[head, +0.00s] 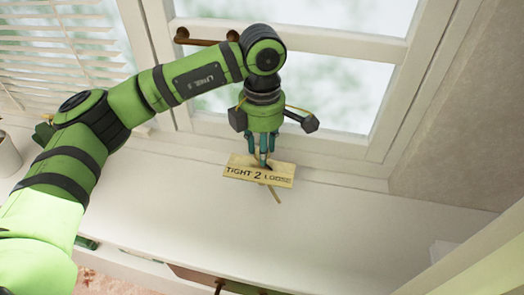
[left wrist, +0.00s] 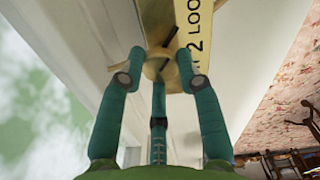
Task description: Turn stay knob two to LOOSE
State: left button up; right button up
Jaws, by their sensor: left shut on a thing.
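A cream plaque (head: 238,172) reading "TIGHT 2 LOOSE" sits on the white surface below the window. My left gripper (head: 262,162) comes down on it from above, at the back of the lettering. In the left wrist view the left gripper (left wrist: 158,75) has its teal fingers around a tan wooden knob (left wrist: 157,67), shut on it. The plaque (left wrist: 202,38) shows behind the knob there. A dark mark shows beside the knob, but the fingers partly hide it, and I cannot tell which word it points to. My right gripper is in neither view.
The white window frame (head: 300,38) rises close behind the gripper. A slatted blind (head: 50,60) hangs at the left and a pale cup (head: 8,155) stands at the left edge. The white surface (head: 370,220) right of the plaque is mostly clear.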

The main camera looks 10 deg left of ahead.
pick_arm(q)
jog(key=shift+n+b, duration=0.3)
jog(key=shift+n, duration=0.6)
jog(key=o, duration=1.1)
jog(key=shift+o, duration=0.2)
notch_tip(320, 180, up, 12)
